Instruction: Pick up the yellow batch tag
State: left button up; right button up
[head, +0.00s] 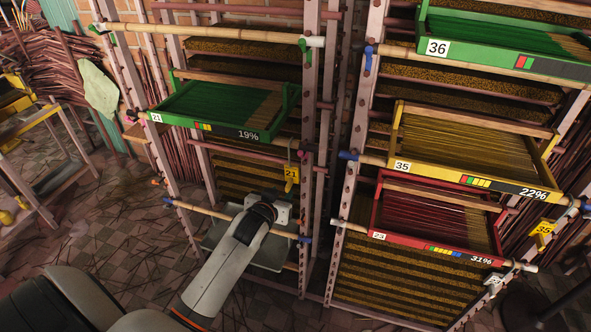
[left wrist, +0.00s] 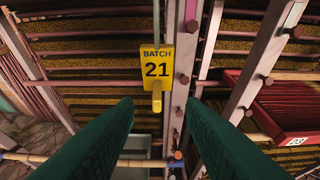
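The yellow batch tag (head: 291,173) reads 21 and hangs from a hook on the left rack's right post, below the green tray. In the left wrist view the yellow batch tag (left wrist: 157,68) faces me, marked BATCH 21, with a narrow yellow tab at its lower edge. My left gripper (head: 284,208) is just below the tag in the head view. In the left wrist view the left gripper (left wrist: 158,103) is open and empty, its two dark green fingers wide apart below the tag, apparently not touching it. My right gripper is in neither view.
A green tray (head: 275,134) marked 21 sits above the tag. A bamboo pole (head: 200,208) crosses the rack below it, with a grey bin (head: 270,252) lower down. A second yellow tag (head: 543,231), marked 35, hangs at far right. A red tray (head: 400,238) is on the right rack.

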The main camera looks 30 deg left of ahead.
aim_at(288, 185)
pick_arm(q)
jog(key=x, duration=0.3)
jog(key=shift+d, duration=0.1)
jog(key=shift+a+p+x, duration=0.2)
jog(key=shift+p+x, duration=0.15)
jog(key=shift+x, duration=2.2)
jog(key=shift+s+f, duration=0.1)
jog(key=shift+s, duration=0.05)
grip_shut()
